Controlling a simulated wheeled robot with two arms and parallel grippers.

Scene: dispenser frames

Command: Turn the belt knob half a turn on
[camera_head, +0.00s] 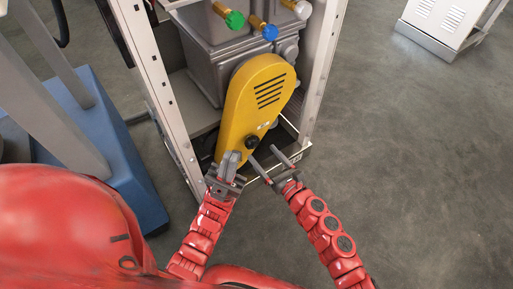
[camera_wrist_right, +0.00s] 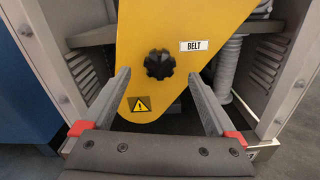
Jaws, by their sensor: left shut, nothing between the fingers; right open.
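The black lobed belt knob (camera_head: 252,142) sits near the lower end of a yellow cover (camera_head: 246,108). In the right wrist view the knob (camera_wrist_right: 160,64) is just beyond and between the fingertips, beside a white BELT label (camera_wrist_right: 195,46). My right gripper (camera_head: 270,154) is open and empty, with its fingers pointing toward the cover on either side of the knob; whether they touch anything, I cannot tell. My left gripper (camera_head: 232,158) is shut and empty, just left of and below the knob.
A metal frame (camera_head: 153,85) with upright posts surrounds the grey machine (camera_head: 207,52). Green (camera_head: 235,20), blue (camera_head: 269,32) and white (camera_head: 302,9) knobs stick out above. A blue base (camera_head: 115,150) stands at left. The floor at right is clear up to a white cabinet (camera_head: 440,22).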

